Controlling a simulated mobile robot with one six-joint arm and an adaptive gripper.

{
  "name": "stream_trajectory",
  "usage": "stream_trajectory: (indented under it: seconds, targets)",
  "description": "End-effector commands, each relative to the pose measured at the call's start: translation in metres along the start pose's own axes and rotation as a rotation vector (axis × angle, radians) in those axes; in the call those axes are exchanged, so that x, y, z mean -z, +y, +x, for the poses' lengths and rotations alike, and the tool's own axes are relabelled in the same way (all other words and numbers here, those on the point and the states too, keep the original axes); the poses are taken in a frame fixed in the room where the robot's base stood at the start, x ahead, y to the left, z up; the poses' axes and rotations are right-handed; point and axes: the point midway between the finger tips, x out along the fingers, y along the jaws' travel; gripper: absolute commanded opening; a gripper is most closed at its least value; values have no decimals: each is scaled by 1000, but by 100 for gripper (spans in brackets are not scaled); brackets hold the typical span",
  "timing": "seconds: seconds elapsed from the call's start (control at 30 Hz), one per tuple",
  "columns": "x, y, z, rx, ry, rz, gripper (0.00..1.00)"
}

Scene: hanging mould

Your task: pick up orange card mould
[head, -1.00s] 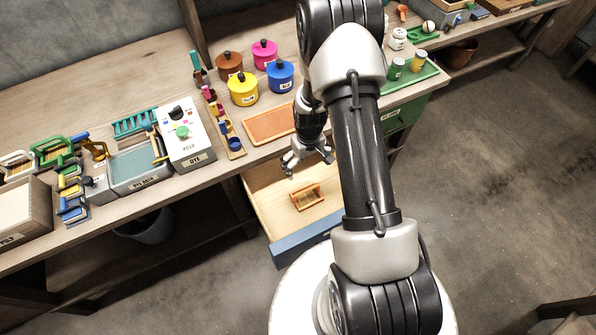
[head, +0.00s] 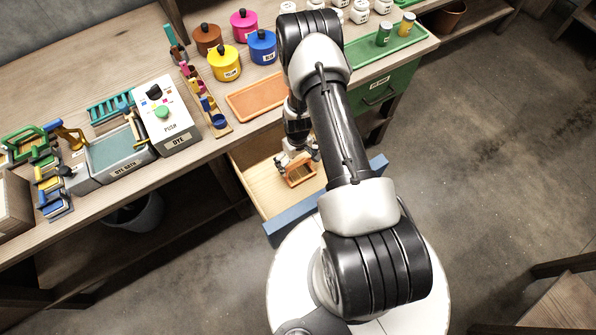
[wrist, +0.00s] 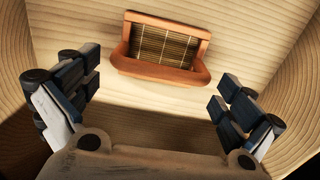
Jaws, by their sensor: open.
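The orange card mould (head: 299,174) lies in the open wooden drawer (head: 262,188). In the wrist view the mould (wrist: 160,46) shows as an orange frame with a slatted brown screen and a raised rounded orange bar on its near side. My gripper (wrist: 160,98) is open and empty, its two fingers spread wide to either side of the mould's near edge. The mould lies ahead of the fingertips, not between them. In the head view my gripper (head: 297,158) reaches down into the drawer just over the mould and partly hides it.
The drawer's walls stand close on both sides in the wrist view, with a blue front (head: 295,222) in the head view. On the bench above are an orange tray (head: 257,95), coloured pots (head: 224,62), a dye machine (head: 165,117) and a green tray (head: 385,52).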

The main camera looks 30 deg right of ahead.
Motion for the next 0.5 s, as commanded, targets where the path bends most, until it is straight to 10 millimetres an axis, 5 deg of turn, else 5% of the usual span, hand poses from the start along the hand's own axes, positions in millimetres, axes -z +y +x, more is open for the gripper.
stream_trajectory:
  seconds: [0.5]
  targets:
    - [-5,-1,52,0,1,0,100]
